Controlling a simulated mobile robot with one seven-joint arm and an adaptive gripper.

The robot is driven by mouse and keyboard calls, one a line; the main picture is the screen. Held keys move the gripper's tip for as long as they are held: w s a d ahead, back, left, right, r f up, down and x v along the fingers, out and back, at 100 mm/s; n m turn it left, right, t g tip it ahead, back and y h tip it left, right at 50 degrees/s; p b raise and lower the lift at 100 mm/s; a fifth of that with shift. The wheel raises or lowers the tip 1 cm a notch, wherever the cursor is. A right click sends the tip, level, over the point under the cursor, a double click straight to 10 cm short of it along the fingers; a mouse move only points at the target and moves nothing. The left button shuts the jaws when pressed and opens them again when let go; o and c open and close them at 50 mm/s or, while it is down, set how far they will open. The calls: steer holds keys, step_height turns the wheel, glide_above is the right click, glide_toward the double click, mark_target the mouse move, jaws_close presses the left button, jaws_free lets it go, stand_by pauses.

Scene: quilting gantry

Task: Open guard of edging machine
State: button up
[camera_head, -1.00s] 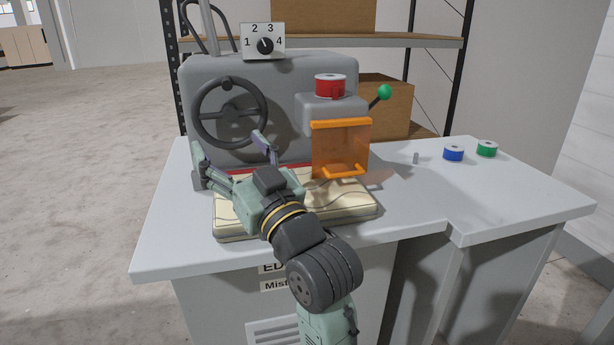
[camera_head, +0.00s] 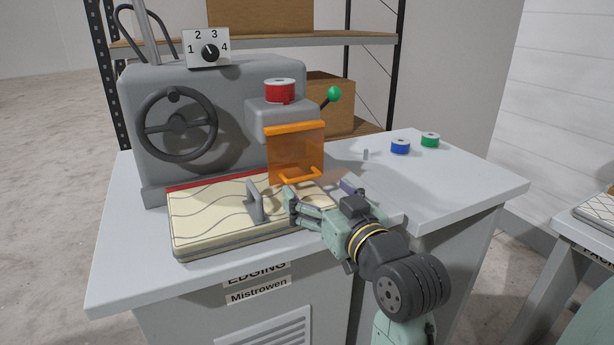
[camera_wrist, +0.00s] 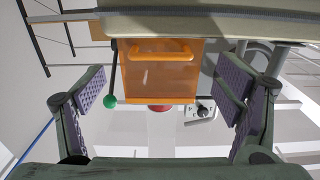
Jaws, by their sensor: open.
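The guard is an orange see-through panel (camera_head: 296,152) on the front of the edging machine (camera_head: 228,120). It hangs down, closed, with an orange bar handle (camera_head: 299,175) at its lower edge. In the wrist view the guard (camera_wrist: 155,75) appears upside down, its handle (camera_wrist: 153,53) near the top, roughly centred between the fingers. My gripper (camera_head: 318,191) is open and empty, in front of and just below the guard, low over the right end of the quilted pad (camera_head: 205,215). The fingers look apart from the handle.
A grey upright piece (camera_head: 255,200) stands on the pad left of my gripper. A handwheel (camera_head: 178,124), dial (camera_head: 208,51), red spool (camera_head: 280,91) and green-knobbed lever (camera_head: 333,95) are on the machine. Blue (camera_head: 400,147) and green (camera_head: 430,140) spools stand on the clear right tabletop.

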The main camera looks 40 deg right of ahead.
mark_target(305, 179)
steer(key=p+x, duration=0.1)
steer(key=x, duration=0.3)
steer(key=shift+w+d, duration=0.1)
steer(key=shift+w, duration=0.3)
steer(key=c, duration=1.7)
